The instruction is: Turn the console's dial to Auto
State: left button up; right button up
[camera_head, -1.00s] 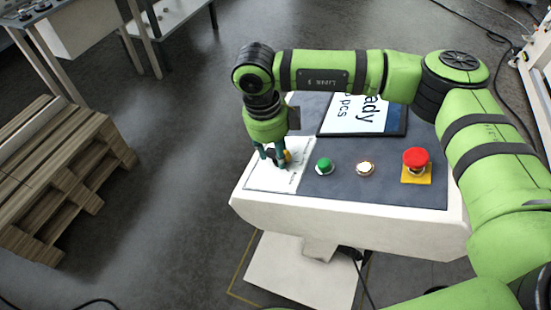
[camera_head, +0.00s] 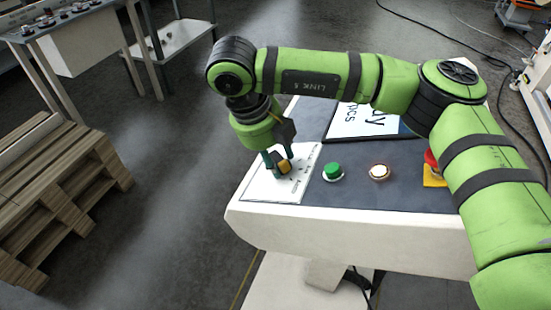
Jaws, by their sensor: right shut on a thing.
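The console (camera_head: 340,228) has a white body and a dark blue-grey top. A white label plate (camera_head: 304,172) lies at the left of its top, with small lettering too blurred to read. The dial (camera_head: 284,168), with a yellow part showing, is on this plate. My right gripper (camera_head: 279,165) reaches down from above and is shut on the dial. Its fingers hide part of the dial, so I cannot tell which setting it points to. My left gripper is not in view.
A green button (camera_head: 333,171), a white lit button (camera_head: 379,172) and a red emergency stop (camera_head: 430,160) sit right of the plate. The stop is partly behind my right arm. A screen (camera_head: 365,121) stands behind. Wooden pallets (camera_head: 60,190) are at the left.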

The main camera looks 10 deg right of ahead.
jog(key=shift+a+f, duration=0.1)
jog(key=shift+f, duration=0.1)
jog(key=o, duration=0.9)
jog(key=shift+w, duration=0.1)
jog(key=shift+r, duration=0.15)
jog(key=v, duration=1.1)
jog(key=shift+a+r, duration=0.2)
jog(key=shift+r, duration=0.2)
jog(key=shift+f, duration=0.1)
